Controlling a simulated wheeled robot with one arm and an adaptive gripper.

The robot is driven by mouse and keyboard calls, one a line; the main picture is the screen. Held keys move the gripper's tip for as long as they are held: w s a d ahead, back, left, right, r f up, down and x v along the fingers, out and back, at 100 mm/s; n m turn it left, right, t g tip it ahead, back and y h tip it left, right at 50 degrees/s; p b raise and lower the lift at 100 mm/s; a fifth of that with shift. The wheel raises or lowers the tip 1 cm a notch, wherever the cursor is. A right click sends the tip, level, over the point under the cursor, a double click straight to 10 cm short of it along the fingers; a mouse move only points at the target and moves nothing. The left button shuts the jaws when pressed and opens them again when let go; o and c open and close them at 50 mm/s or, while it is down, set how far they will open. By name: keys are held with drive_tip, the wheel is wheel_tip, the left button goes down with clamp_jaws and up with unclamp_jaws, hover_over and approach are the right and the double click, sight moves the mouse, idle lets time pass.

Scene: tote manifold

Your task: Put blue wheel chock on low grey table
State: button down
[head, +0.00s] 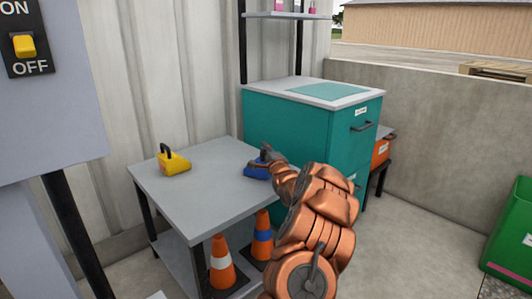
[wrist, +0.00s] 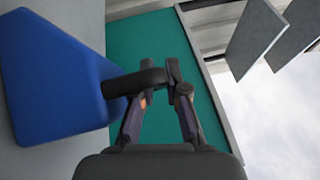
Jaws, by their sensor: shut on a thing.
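The blue wheel chock (head: 256,172) is at the right part of the low grey table (head: 208,178), near the teal cabinet. In the wrist view the chock (wrist: 52,75) fills the left side, with its black handle reaching between my fingers. My gripper (head: 268,155) is shut on that handle; the fingers also show in the wrist view (wrist: 158,85). The chock's base looks at or very close to the tabletop; I cannot tell whether it touches. My copper-coloured arm comes in from the lower right and hides part of the table's right edge.
A yellow wheel chock (head: 173,164) with a black handle stands at the table's left back. Orange cones (head: 222,268) stand on the table's lower shelf. A teal drawer cabinet (head: 285,132) stands behind right. The tabletop's middle and front are clear. A green bin (head: 512,240) is far right.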

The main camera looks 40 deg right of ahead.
drive_tip(key=c, duration=1.2)
unclamp_jaws()
drive_tip(key=shift+p+v, duration=0.3)
drive_tip(key=shift+v, duration=0.5)
drive_tip(key=p+v, duration=0.2)
drive_tip(key=v, duration=0.8)
drive_tip(key=shift+s, duration=0.2)
drive_tip(key=shift+a, duration=0.1)
